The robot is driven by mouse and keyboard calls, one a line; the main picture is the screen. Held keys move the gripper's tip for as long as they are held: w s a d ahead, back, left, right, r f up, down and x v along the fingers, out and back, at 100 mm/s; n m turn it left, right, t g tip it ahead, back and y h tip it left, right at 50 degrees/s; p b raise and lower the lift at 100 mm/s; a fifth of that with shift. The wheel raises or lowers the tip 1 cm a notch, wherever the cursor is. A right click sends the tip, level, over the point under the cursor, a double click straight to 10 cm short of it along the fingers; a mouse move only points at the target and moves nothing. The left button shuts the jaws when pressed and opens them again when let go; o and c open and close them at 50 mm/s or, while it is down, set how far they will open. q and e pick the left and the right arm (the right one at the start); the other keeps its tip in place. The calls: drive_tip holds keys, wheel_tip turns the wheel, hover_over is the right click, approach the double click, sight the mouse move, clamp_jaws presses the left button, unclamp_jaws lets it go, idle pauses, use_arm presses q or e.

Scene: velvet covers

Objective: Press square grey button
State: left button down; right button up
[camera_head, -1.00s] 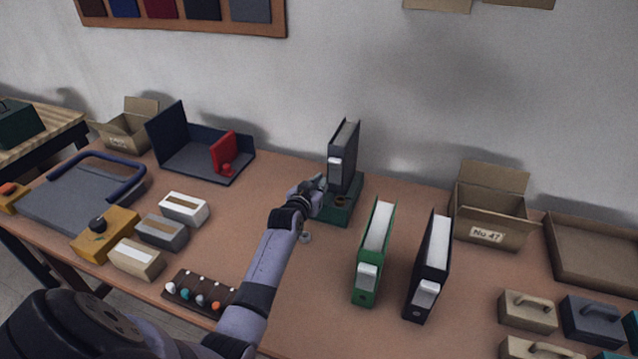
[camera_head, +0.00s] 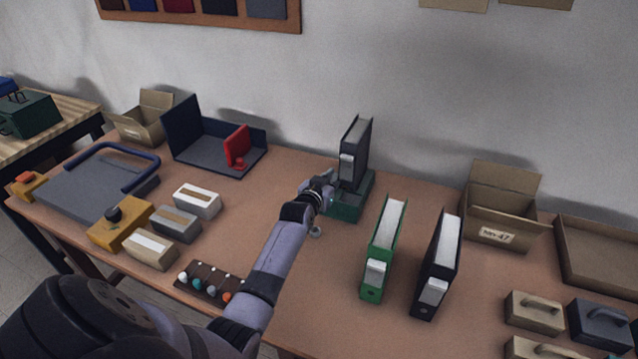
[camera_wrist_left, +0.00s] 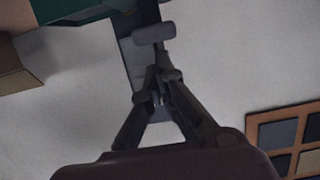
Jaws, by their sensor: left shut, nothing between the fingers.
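A dark grey binder (camera_head: 356,142) with a pale raised label (camera_head: 347,168) stands upright on a green base (camera_head: 346,207) near the wall. My left gripper (camera_head: 326,184) is shut and empty at the base's left side, close to the binder's lower front. In the left wrist view the shut fingertips (camera_wrist_left: 157,72) point at the dark binder spine (camera_wrist_left: 137,60) and a rounded grey block (camera_wrist_left: 154,33) on it. I cannot tell whether they touch. I cannot make out a square grey button for certain; the gripper hides part of the base. My right gripper is not in view.
A green binder (camera_head: 384,250) and a black binder (camera_head: 436,265) stand to the right of the arm. A cardboard box (camera_head: 497,207) stands behind them. Small boxes (camera_head: 176,224) and a strip of coloured knobs (camera_head: 208,281) lie to the left.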

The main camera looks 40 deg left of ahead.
use_arm(q)
drive_tip(key=r+b+v, duration=0.1)
drive_tip(key=v, duration=0.9)
drive_tip(key=shift+b, duration=0.4)
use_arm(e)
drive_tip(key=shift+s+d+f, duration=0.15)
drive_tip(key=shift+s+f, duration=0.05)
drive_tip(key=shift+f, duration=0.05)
use_arm(q)
drive_tip(key=shift+r, duration=0.15)
